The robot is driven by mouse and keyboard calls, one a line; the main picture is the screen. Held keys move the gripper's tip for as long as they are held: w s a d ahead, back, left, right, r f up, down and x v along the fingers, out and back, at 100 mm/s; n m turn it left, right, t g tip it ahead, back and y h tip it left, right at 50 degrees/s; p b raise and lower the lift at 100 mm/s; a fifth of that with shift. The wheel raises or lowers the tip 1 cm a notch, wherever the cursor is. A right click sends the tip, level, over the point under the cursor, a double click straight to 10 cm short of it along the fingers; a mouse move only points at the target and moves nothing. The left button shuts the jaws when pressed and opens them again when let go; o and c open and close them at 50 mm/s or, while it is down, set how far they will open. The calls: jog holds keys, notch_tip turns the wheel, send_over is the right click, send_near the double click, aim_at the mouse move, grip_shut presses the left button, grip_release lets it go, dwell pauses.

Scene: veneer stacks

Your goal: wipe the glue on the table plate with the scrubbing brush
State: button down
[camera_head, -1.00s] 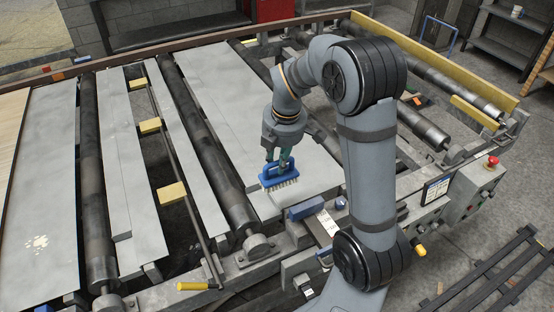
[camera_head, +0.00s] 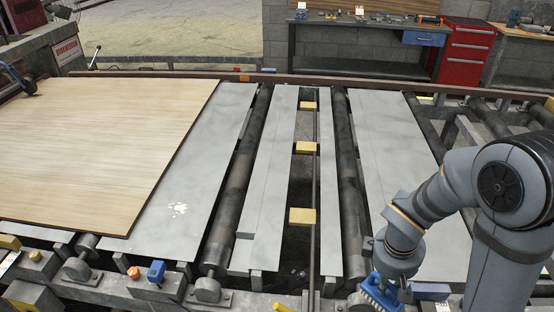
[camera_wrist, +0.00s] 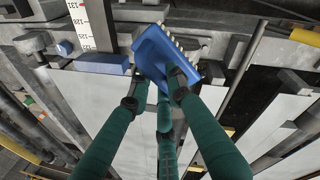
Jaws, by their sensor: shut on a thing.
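The scrubbing brush (camera_head: 379,295) is blue with pale bristles, at the bottom right of the head view. It also shows in the wrist view (camera_wrist: 160,52), tilted, with its bristles along the upper right edge. My gripper (camera_wrist: 158,86), with green fingers, is shut on the brush. In the head view, my wrist largely hides the fingers. The glue (camera_head: 178,209) is a pale, patchy spot on the grey table plate (camera_head: 205,155), left of centre. The brush is well to the right of the glue, apart from it.
A wooden veneer stack (camera_head: 100,140) lies left of the glue, partly over the plate. Dark rollers (camera_head: 237,200) and yellow blocks (camera_head: 302,216) lie between the glue and my arm. A workbench (camera_head: 350,30) and red cabinet (camera_head: 466,50) stand behind.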

jog(key=s+a+f+m+g, duration=0.1)
jog(key=s+a+f+m, duration=0.4)
jog(key=s+a+m, duration=0.2)
jog(key=shift+s+a+f+m+h, duration=0.3)
jog(key=shift+s+a+m, duration=0.15)
jog(key=shift+s, duration=0.45)
